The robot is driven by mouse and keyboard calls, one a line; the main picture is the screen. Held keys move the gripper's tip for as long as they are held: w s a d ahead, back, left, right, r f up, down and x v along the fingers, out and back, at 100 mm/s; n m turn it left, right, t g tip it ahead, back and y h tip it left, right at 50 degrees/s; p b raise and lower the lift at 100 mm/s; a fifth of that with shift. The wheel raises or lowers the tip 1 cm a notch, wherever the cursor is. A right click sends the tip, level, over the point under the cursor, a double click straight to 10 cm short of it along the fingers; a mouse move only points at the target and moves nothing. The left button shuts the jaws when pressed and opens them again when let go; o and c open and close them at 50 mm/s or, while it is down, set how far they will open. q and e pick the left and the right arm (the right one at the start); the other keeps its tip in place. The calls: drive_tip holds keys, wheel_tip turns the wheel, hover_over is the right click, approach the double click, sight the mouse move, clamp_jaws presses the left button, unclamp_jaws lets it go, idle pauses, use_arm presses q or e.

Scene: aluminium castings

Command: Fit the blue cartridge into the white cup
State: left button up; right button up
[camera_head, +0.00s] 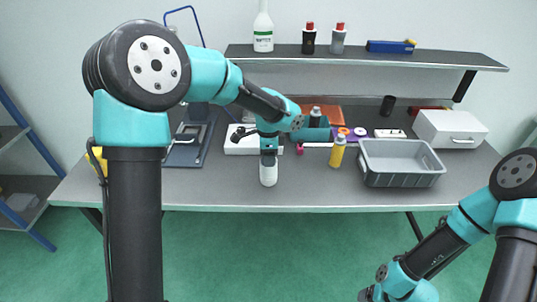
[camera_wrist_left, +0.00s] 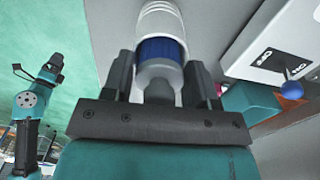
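The white cup (camera_head: 268,176) stands on the table near its front edge, below my left gripper (camera_head: 268,155). It also shows at the top of the left wrist view (camera_wrist_left: 160,17). The blue cartridge (camera_wrist_left: 160,49), a blue band with a pale end, lies between the fingers of my left gripper (camera_wrist_left: 160,75), which seem to touch both its sides. The cartridge is in line with the cup's mouth; how deep it sits inside, I cannot tell. In the head view, the gripper hides the cartridge. My right gripper (camera_head: 372,294) is low at the bottom edge, its fingers unclear.
A grey bin (camera_head: 402,170) and a yellow bottle (camera_head: 337,152) stand right of the cup. Behind are a white box (camera_head: 242,140), an orange tray (camera_head: 326,115) and a white drawer box (camera_head: 450,129). A shelf (camera_head: 365,58) spans the back. The table front left of the cup is clear.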

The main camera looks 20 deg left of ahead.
use_arm(q)
drive_tip(key=o, duration=0.3)
wheel_tip(320, 180, up, 12)
drive_tip(key=shift+r, duration=0.1)
idle(0.6)
idle(0.4)
